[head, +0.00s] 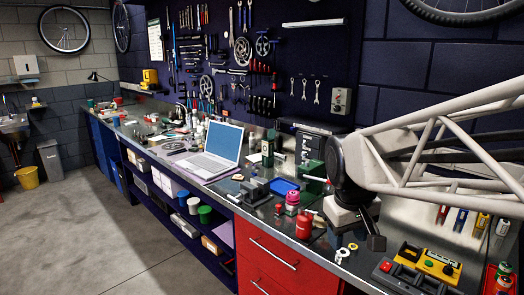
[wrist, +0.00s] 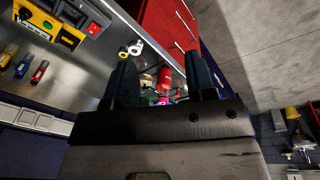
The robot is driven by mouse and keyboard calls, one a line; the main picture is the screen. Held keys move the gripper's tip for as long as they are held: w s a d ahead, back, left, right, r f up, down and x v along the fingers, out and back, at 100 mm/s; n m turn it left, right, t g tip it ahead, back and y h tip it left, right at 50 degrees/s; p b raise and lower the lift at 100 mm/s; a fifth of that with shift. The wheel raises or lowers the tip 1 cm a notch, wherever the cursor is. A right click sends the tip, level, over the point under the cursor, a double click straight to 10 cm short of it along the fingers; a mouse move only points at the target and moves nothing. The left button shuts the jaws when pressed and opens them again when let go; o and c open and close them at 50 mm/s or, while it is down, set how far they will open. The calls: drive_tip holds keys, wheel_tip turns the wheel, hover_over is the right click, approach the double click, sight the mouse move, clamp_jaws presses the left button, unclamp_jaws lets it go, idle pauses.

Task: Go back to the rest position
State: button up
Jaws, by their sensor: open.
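My gripper (wrist: 160,78) shows in the wrist view with its two dark fingers apart and nothing between them. In the head view the gripper (head: 360,228) hangs over the right part of the workbench (head: 318,254), near its front edge, partly hidden by the arm. Beyond the fingers, in the wrist view, a red canister (wrist: 165,78) appears in the gap, apart from them. The same red canister (head: 304,226) stands on the bench left of the gripper in the head view.
Tape rolls (head: 345,251) and a yellow-black case (head: 430,262) lie near the gripper. A pink-topped container (head: 292,201), blue tray (head: 284,186), vise (head: 255,190) and open laptop (head: 216,150) stand further left. Red drawers (head: 272,262) are below. The floor (head: 120,235) in front is clear.

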drive_tip(key=s+d+f+m+t, duration=0.1)
drive_tip(key=s+f+m, duration=0.2)
drive_tip(key=s, duration=1)
drive_tip(key=shift+s+f+y, duration=0.4)
drive_tip(key=shift+f, duration=0.55)
idle(0.9)
